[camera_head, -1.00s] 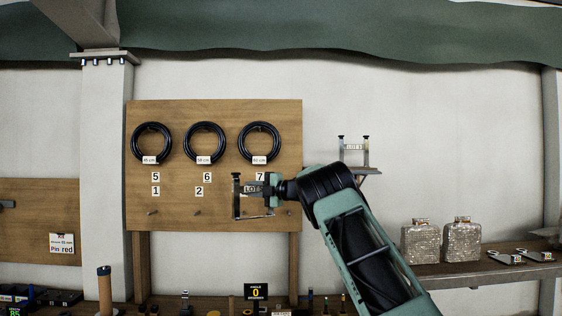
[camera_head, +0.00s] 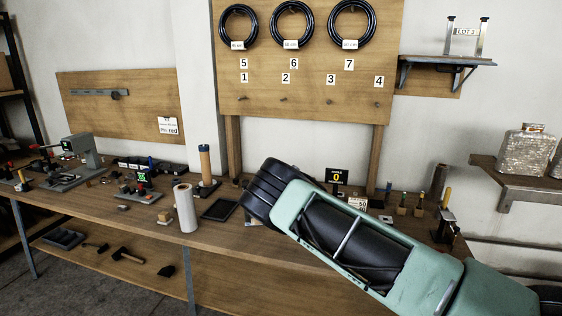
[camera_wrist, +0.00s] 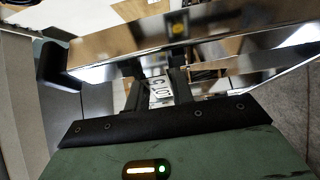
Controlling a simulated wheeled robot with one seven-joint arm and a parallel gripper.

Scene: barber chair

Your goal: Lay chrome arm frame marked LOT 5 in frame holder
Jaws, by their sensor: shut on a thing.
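The chrome arm frame (camera_wrist: 200,42) shows in the wrist view as a long shiny bar across the picture, close to the camera. Its white label (camera_wrist: 157,92) sits between my fingers, turned over and partly hidden; its number cannot be read surely. My gripper (camera_wrist: 160,85) is shut on this frame. In the head view my arm's dark wrist hides the gripper and the held frame. I cannot pick out the frame holder for sure in either view.
A second frame, marked LOT 3 (camera_head: 467,31), stands on a small wall shelf (camera_head: 445,60). The long wooden workbench (camera_head: 150,225) carries a white roll (camera_head: 186,208), a dark tray (camera_head: 219,209), small tools and a number display (camera_head: 337,177). Black coils (camera_head: 292,22) hang on the pegboard.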

